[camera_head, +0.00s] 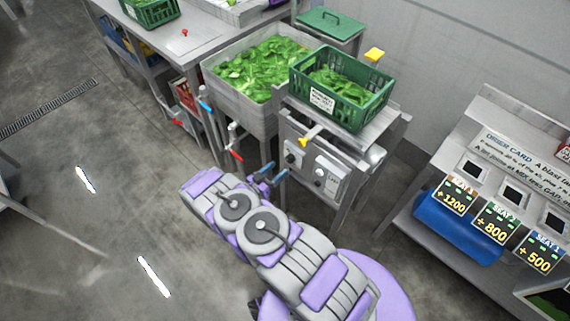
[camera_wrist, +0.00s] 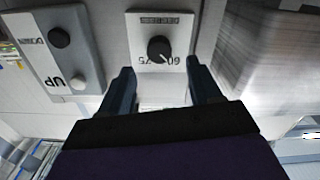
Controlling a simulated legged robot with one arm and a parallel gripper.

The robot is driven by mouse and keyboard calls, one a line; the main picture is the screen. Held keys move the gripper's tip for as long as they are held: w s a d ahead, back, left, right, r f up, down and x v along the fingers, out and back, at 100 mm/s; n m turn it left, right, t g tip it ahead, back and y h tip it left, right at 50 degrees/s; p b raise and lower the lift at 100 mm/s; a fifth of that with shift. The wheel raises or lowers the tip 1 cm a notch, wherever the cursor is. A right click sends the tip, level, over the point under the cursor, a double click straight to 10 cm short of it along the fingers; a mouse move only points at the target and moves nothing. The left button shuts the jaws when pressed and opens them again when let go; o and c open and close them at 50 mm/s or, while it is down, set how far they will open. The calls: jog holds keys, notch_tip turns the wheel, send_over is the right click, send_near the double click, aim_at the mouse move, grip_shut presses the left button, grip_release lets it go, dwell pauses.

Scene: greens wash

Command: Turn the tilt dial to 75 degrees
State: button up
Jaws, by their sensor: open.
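The tilt dial (camera_wrist: 160,48) is a black round knob with a pale pointer line on a white plate (camera_wrist: 180,22) in the wrist view. Numbers reading 60 and 75 show upside down along the plate's lower edge. The exact pointer reading is too small to tell. My gripper (camera_wrist: 157,75) is open, one dark finger on each side below the dial, with nothing between them. In the head view my gripper (camera_head: 267,174) is just left of the grey control panel (camera_head: 318,172), apart from it as far as I can see.
A panel with UP and DOWN buttons (camera_wrist: 62,55) sits left of the dial in the wrist view. A green crate of leaves (camera_head: 340,88) stands above the control panel. A sink of greens (camera_head: 225,88) is behind left. Open floor (camera_head: 100,200) lies left.

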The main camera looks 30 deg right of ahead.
aim_at(288, 160)
jog(key=x, duration=0.5)
jog(key=shift+w+d+b, duration=0.1)
jog(key=shift+d+b, duration=0.2)
jog(key=shift+b, duration=0.1)
jog(key=shift+c, duration=0.2)
jog(key=c, duration=1)
jog(key=shift+r, duration=0.1)
